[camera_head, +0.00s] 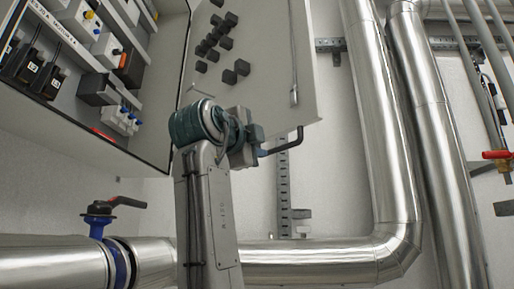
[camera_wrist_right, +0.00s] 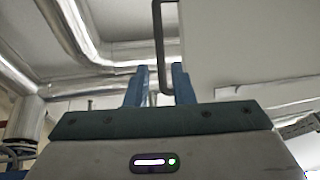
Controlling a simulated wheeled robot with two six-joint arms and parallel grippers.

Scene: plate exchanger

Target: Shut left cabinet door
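The cabinet door (camera_head: 272,60) is a light panel standing open to the right of the cabinet (camera_head: 150,90) in the head view. A dark bent handle (camera_head: 299,138) shows at the door's lower edge. My right gripper (camera_head: 262,143) is at this handle, below the door. In the right wrist view, the handle (camera_wrist_right: 160,45) runs down between the two blue fingers (camera_wrist_right: 160,88), beside the pale door panel (camera_wrist_right: 240,40). The fingers look apart, with small gaps around the bar; contact is unclear. My left gripper is not in view.
Electrical devices (camera_head: 45,72) fill the open cabinet. Large metal pipes (camera_head: 375,120) run down the wall at right and along the bottom. A valve with a dark lever (camera_head: 105,208) stands at lower left, and a red valve handle (camera_head: 497,154) is at far right.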

